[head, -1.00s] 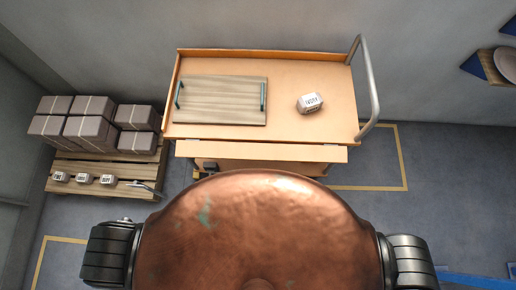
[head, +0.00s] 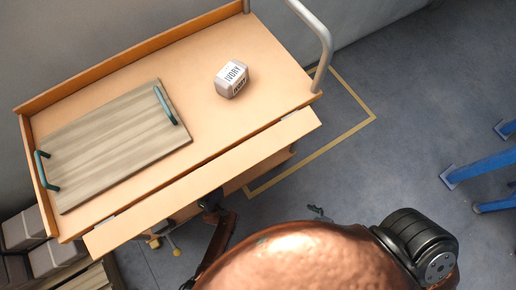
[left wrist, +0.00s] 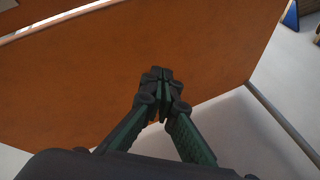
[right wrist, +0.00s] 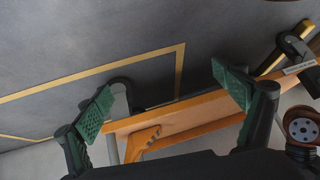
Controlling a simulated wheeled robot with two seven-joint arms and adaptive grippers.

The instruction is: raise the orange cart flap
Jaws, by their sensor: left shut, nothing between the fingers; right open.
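The orange cart (head: 190,90) stands ahead, seen from above and tilted in the head view. Its flap (head: 205,179) is a long light-orange strip along the front edge, with a narrow gap between it and the top. My left gripper is shut and empty in the left wrist view (left wrist: 162,92), in front of a broad orange panel (left wrist: 130,60); I cannot tell if they touch. In the head view, a dark arm of mine reaches under the flap, its end mostly hidden. My right gripper (right wrist: 168,95) is open, with an orange board (right wrist: 190,120) beyond its fingers.
A wooden tray (head: 120,145) with teal handles and a box marked IVORY (head: 232,79) rest on the cart. A metal handle (head: 318,40) rises at its right end. Grey boxes (head: 50,258) stand lower left, blue legs (head: 480,165) at right.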

